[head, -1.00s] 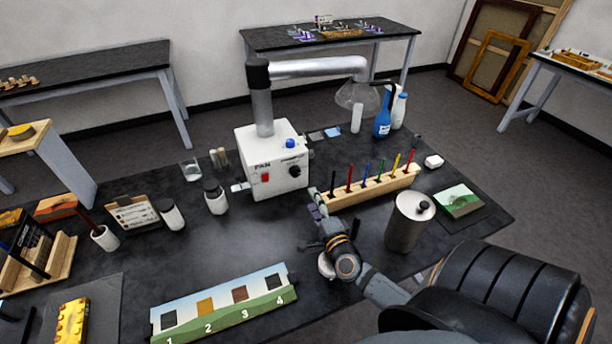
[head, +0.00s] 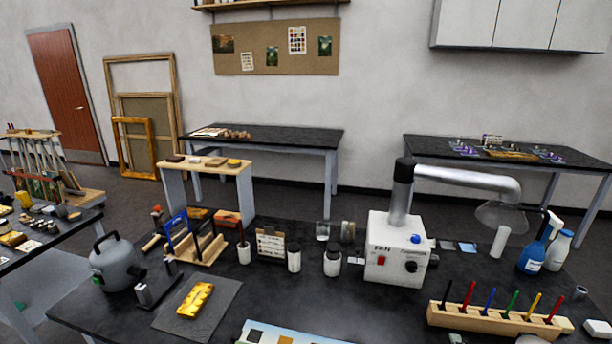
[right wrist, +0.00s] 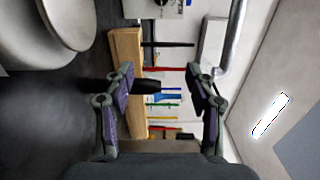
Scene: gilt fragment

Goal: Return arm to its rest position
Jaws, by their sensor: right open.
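My right gripper (right wrist: 160,76) is open in the right wrist view, its two fingers spread apart. A wooden rack (right wrist: 125,45) with several coloured upright sticks shows beyond and between the fingers. A dark cylinder (right wrist: 146,87) shows near the left finger; I cannot tell whether they touch. No object is clearly gripped. In the head view the rack (head: 480,318) stands at the lower right, and my right arm is mostly below the frame. My left gripper is in neither view.
A white fan box (head: 393,270) with a duct stands behind the rack. A grey kettle-like vessel (head: 115,268) and a yellow block (head: 196,300) on a dark mat are at the left. The tabletop between mat and fan box is partly clear.

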